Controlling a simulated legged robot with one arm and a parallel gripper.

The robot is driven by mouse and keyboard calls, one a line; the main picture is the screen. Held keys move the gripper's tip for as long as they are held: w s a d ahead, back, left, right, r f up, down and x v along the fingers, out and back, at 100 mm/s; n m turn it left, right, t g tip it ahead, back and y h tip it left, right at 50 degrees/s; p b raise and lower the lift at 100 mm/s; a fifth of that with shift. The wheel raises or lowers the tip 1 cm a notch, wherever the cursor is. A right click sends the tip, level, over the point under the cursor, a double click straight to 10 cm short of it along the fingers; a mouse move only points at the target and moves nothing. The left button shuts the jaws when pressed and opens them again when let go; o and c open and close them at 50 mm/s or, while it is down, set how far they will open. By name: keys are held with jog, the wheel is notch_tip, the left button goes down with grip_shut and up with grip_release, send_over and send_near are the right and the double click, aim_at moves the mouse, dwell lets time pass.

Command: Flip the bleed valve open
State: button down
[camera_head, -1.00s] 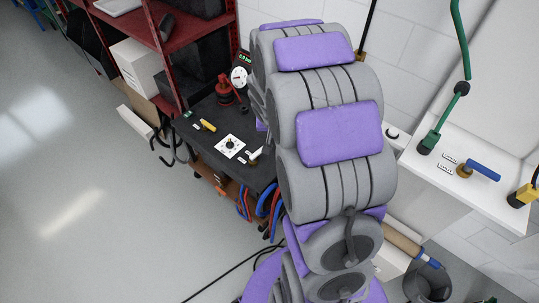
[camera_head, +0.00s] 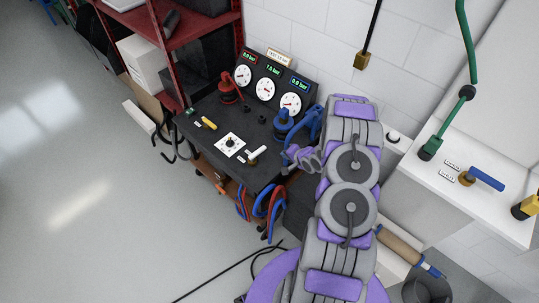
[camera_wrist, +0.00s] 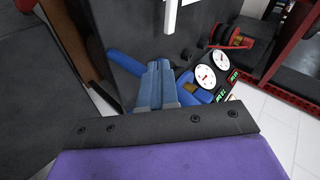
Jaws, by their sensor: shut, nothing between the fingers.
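A small valve with a white lever (camera_head: 257,152) stands at the front right of the dark bench top; I take it for the bleed valve, though its label is too small to read. Its white lever (camera_wrist: 172,14) also shows at the top of the wrist view. My gripper (camera_head: 289,156) is just right of the lever in the head view, apart from it. In the wrist view my blue-grey fingers (camera_wrist: 157,66) are together, empty, and point up toward the lever. A gap of dark bench shows between them.
Three gauges (camera_head: 265,88) stand at the bench's back. A red valve (camera_head: 229,88), a yellow lever (camera_head: 209,124) and a blue knob (camera_head: 284,123) are on the bench. A blue lever (camera_head: 487,178) sits on the white counter at right. Blue and red hoses (camera_head: 262,205) hang below the bench.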

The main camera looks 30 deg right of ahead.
notch_tip(320, 180, down, 4)
jog(key=s+m+t+y, duration=0.1)
jog(key=s+m+t, duration=0.1)
jog(key=b, duration=0.3)
send_near(258, 154)
jog(key=shift+y, duration=0.3)
jog(key=f, duration=0.1)
jog(key=w+d+f, duration=0.1)
jog(key=f, duration=0.1)
jog(key=d+f, duration=0.1)
jog(key=shift+w+f, duration=0.15)
jog(key=shift+w, duration=0.2)
jog(key=w, duration=0.3)
jog(key=shift+w+a, duration=0.15)
jog(key=shift+a, duration=0.2)
jog(key=shift+w+a, duration=0.15)
jog(key=shift+w, duration=0.3)
jog(key=shift+w, duration=0.1)
